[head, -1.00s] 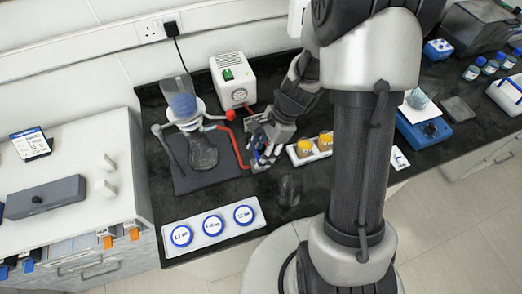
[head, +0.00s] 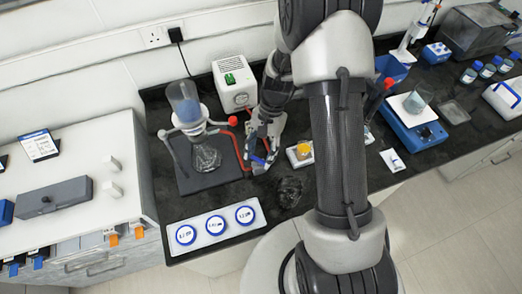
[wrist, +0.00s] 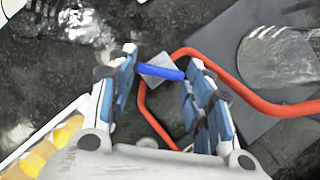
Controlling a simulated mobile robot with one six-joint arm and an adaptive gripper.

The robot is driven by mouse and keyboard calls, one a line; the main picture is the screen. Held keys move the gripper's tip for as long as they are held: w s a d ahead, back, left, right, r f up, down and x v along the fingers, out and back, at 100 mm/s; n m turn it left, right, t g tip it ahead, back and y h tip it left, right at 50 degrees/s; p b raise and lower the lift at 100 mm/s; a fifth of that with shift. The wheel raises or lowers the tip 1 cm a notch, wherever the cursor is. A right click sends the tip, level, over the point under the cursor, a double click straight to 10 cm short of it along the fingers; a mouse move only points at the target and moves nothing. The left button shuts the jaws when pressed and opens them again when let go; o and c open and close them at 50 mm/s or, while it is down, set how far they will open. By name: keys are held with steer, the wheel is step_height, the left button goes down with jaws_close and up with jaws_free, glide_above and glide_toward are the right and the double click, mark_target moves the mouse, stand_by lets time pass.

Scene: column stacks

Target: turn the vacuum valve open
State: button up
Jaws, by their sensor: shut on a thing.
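The vacuum valve (wrist: 150,68) has a bright blue lever on a small grey body, joined to a red hose (wrist: 240,90). In the wrist view, the lever lies slantwise between the two blue-padded fingers of my gripper (wrist: 160,80), which is shut on it. In the head view, my gripper (head: 261,150) reaches down to the bench, with the blue lever (head: 258,160) just visible at its fingertips. The hose also shows there (head: 238,148), running beside the glass flask (head: 206,157). My fingers partly hide the valve body.
A filter funnel (head: 184,100) stands left of my gripper, with a white pump box (head: 238,86) behind. A tray of yellow-capped vials (head: 300,153) is close on the right. A clear glass item (head: 289,191) lies in front. Three blue-ringed dishes (head: 215,226) sit front left.

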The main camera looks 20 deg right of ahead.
steer(key=n, duration=0.2)
steer(key=n+g+h+p, duration=0.1)
steer(key=n, duration=0.1)
steer(key=shift+w+a+n+h, duration=0.2)
steer(key=shift+n+h, duration=0.1)
steer(key=shift+n, duration=0.1)
steer(key=n+h, duration=0.1)
steer(key=n, duration=0.3)
steer(key=shift+a+n+h+p, duration=0.15)
steer(key=shift+n+h+p, duration=0.2)
steer(key=shift+n+h, duration=0.05)
steer(key=o, duration=1)
steer(key=shift+o, duration=0.2)
steer(key=shift+r, duration=0.1)
steer(key=v, duration=1.2)
steer(key=shift+w+g, duration=0.2)
steer(key=shift+g, duration=0.1)
